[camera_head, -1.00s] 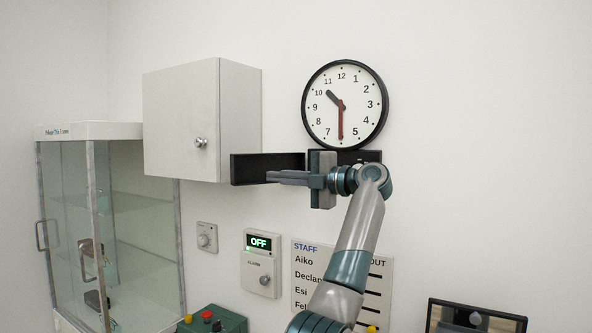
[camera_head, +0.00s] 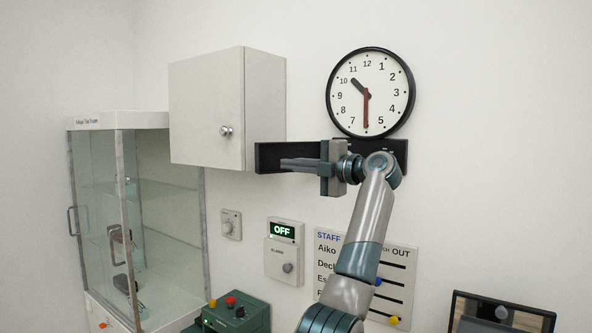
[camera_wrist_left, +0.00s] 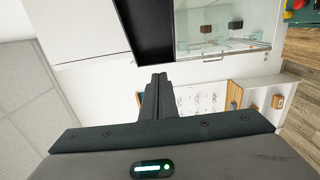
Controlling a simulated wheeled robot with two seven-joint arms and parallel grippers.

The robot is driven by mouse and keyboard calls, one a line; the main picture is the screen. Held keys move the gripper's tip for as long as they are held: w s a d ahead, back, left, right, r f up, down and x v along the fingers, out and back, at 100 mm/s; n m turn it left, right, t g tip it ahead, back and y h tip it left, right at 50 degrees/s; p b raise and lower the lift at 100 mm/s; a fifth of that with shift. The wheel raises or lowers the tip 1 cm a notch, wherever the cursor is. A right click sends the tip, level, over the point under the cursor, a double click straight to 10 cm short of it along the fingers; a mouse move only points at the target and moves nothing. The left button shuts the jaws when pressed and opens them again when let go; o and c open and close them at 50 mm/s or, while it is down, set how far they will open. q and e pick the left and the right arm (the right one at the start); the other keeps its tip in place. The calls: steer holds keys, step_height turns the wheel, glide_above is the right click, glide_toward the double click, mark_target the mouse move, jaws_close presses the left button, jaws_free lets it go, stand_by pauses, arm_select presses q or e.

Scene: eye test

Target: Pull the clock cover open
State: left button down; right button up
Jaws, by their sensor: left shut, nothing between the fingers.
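The shut fingers also show in the left wrist view (camera_wrist_left: 158,77). My right gripper is in neither view.
The black strip (camera_head: 268,156) runs below the clock. A white cabinet (camera_head: 207,112) with a knob is left of it. A glass case (camera_head: 100,200) stands far left. An alarm box (camera_head: 285,265) and staff board (camera_head: 400,277) hang below. The wall right of the clock is clear.

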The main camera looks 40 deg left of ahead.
mark_target(262, 160)
arm_select(q)
steer(key=a+m+t+b, duration=0.1)
steer(key=a, duration=0.2)
steer(key=a+m+t+b, duration=0.1)
steer(key=a+t, duration=0.1)
steer(key=a, duration=0.1)
steer(key=a+m+t+b, duration=0.1)
steer(key=a+t, duration=0.1)
steer(key=a, duration=0.1)
steer(key=shift+w+a, duration=0.2)
steer(key=shift+w, duration=0.2)
steer(key=shift+w+a, duration=0.25)
steer(key=shift+a, duration=0.4)
steer(key=shift+d, duration=0.1)
